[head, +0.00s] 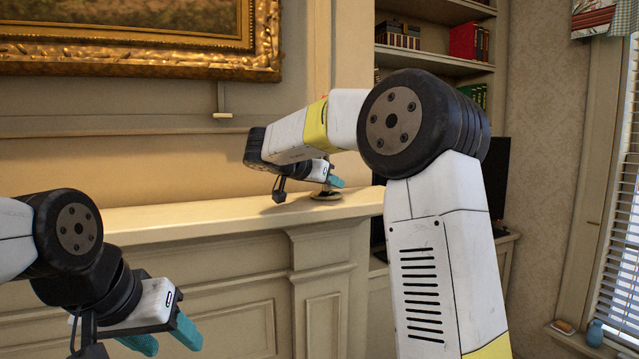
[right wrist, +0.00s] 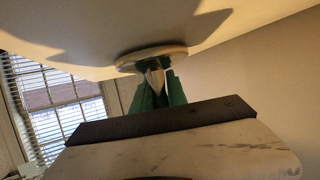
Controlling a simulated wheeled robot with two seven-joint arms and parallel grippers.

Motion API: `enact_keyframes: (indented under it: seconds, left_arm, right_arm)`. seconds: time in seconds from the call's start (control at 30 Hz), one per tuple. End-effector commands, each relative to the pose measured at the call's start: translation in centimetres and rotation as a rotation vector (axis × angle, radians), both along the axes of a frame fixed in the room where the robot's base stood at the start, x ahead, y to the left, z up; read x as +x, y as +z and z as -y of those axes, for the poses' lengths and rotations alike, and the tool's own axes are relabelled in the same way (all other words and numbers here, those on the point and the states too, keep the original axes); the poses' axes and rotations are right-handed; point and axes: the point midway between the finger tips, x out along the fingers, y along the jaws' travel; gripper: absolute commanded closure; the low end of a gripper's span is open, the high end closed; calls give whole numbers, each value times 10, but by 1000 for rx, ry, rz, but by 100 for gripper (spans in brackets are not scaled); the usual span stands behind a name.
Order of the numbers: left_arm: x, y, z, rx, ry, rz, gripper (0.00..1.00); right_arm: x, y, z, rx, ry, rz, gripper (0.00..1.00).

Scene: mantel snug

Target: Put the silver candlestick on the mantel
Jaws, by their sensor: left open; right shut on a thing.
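The silver candlestick shows mainly as a round base (head: 325,196) at the right end of the pale mantel (head: 180,215). The base sits on or just above the mantel top; I cannot tell whether it touches. In the right wrist view the candlestick's disc base (right wrist: 150,54) lies close against the mantel surface (right wrist: 90,30). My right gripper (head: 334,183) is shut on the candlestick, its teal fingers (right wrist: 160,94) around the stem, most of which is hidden. My left gripper (head: 165,340) is open and empty, low in front of the fireplace surround.
A gilt-framed painting (head: 140,65) hangs above the mantel, with a small wall fitting (head: 222,114) below it. The mantel's left and middle stretch is bare. A bookshelf (head: 440,55) and dark screen (head: 499,175) stand behind my right arm. A blue jar (head: 595,333) is at the lower right.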

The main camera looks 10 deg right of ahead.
Motion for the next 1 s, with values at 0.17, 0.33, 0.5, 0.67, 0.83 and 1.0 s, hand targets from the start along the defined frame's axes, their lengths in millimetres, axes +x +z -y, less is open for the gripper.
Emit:
enact_keyframes:
  seconds: [0.17,0.33,0.5,0.67,0.83,1.0]
  left_arm:
    - [0,0,0,0,0,0,48]
    - [0,0,0,0,0,0,48]
    - [0,0,0,0,0,0,48]
    - [0,0,0,0,0,0,48]
    - [0,0,0,0,0,0,48]
    - [0,0,0,0,0,0,48]
  right_arm:
    - [0,-3,0,-1,0,-1,66]
    - [0,-3,0,-1,0,-1,60]
    - [0,-2,0,0,0,0,60]
    - [-6,5,-7,0,3,2,60]
    - [-27,18,-31,1,5,2,60]
    - [-50,32,-56,0,4,2,60]
